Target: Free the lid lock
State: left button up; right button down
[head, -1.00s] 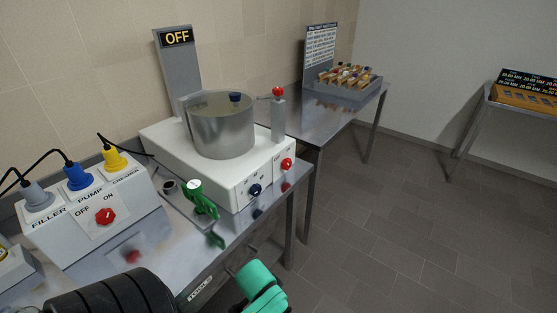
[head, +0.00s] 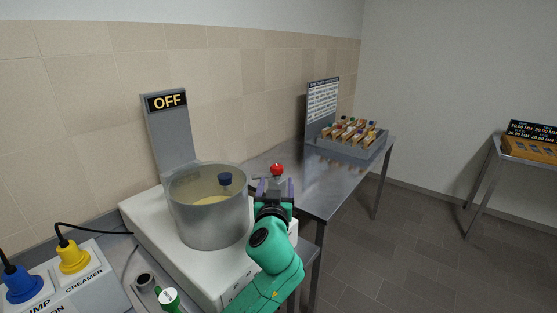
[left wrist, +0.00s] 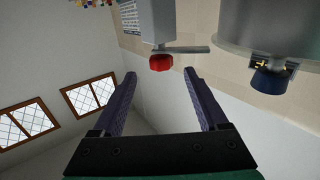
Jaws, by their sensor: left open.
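The grey tank (head: 212,222) stands on the white machine base (head: 155,230), with a blue knob (head: 224,179) on its lid. To its right is the lock post with a red knob (head: 277,169) and a flat grey lever. In the left wrist view the red knob (left wrist: 160,62), the lever (left wrist: 188,50) and the grey post (left wrist: 160,20) show clearly; the lever points toward the tank. My left gripper (head: 275,187) is open and empty at the post, with its fingertips (left wrist: 159,74) either side of the knob's line. My arm hides most of the post.
An OFF sign (head: 165,102) stands behind the tank. A control box with blue and yellow plugs (head: 72,256) is at the lower left. A steel table (head: 290,180) with a rack (head: 350,145) is behind.

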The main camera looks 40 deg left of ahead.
aim_at(277, 165)
pick_arm(q)
jog(key=shift+w+a+r+p, duration=0.3)
jog(key=shift+r+p, duration=0.1)
jog(key=shift+r, duration=0.2)
jog(key=shift+w+a+r+p, duration=0.2)
jog(key=shift+w+r+p, duration=0.15)
jog(key=shift+r, duration=0.25)
jog(key=x, duration=0.3)
jog(key=shift+f+p, duration=0.2)
jog(key=shift+p, duration=0.2)
jog(key=shift+w+a+f, duration=0.2)
jog(key=shift+w+a, duration=0.3)
jog(key=shift+w, duration=0.05)
jog(key=shift+w+a+f, duration=0.2)
jog(key=shift+w+a, duration=0.25)
jog(key=shift+w, duration=0.15)
jog(key=x, duration=0.2)
jog(key=p+x, duration=0.1)
jog(key=shift+f, duration=0.25)
jog(key=shift+s+d, duration=0.1)
jog(key=shift+c, duration=0.3)
jog(key=c, duration=0.5)
jog(key=shift+f, duration=0.1)
jog(key=c, duration=0.5)
grip_shut()
pick_arm(e)
jog(key=s+r, duration=0.1)
jog(key=s+d+r, duration=0.2)
jog(key=shift+s+r, duration=0.3)
jog(key=shift+w, duration=0.15)
